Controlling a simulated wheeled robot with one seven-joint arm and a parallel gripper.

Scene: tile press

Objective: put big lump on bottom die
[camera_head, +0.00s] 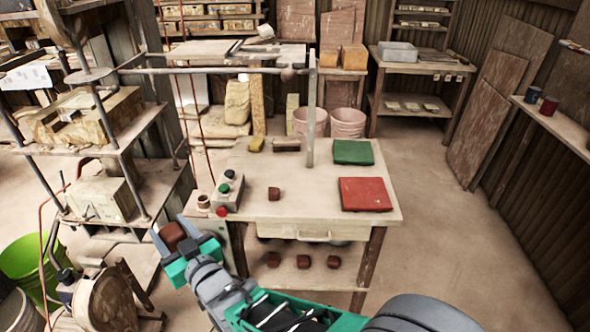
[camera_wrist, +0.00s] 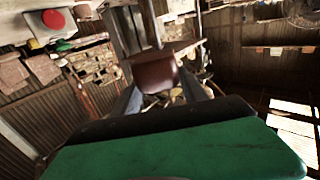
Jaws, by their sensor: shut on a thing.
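My gripper (camera_head: 176,243) is shut on a reddish-brown lump, the big lump (camera_head: 171,234), held in the air left of the work table. In the wrist view the big lump (camera_wrist: 154,72) sits between the two fingers. The bottom die (camera_head: 104,200) is a pale block on the lower plate of the press at the left. The held lump is apart from it, to its right in the picture. The upper die (camera_head: 85,113) sits higher, on the press's upper plate. A smaller brown lump (camera_head: 273,194) lies on the table.
The press's metal rods (camera_head: 128,185) stand around the dies. A control box (camera_head: 229,193) with buttons stands on the table's left edge. Red (camera_head: 365,194) and green (camera_head: 353,152) slabs lie on the table's right side. Several lumps sit on its lower shelf (camera_head: 290,279). A green bucket (camera_head: 25,258) stands lower left.

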